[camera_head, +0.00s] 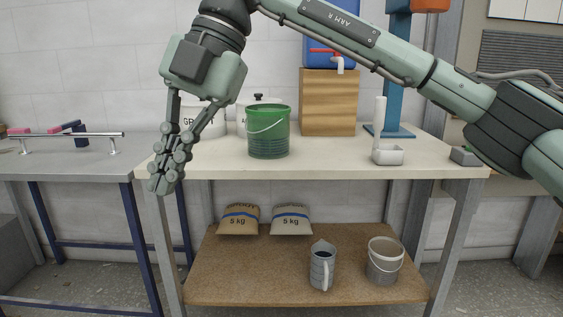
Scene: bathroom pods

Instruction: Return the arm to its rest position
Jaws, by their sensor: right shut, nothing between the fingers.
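My right arm, marked "ARM R", comes in from the right and reaches across the top of the picture. My right gripper (172,163) hangs at the left end of the cream-topped workbench (335,161), fingers pointing down. Its fingertips are together with nothing between them. A green bucket (268,133) with a wire handle stands on the bench to the right of the gripper, apart from it. A white container lettered "GR..." (211,122) is partly hidden behind the gripper. My left gripper is not in view.
A wooden block (328,102) bears a blue tank with a red tap. The lower shelf (240,280) holds two 5 kg bags, a jug (322,267) and a grey bucket (384,262). A grey table (70,162) adjoins at left.

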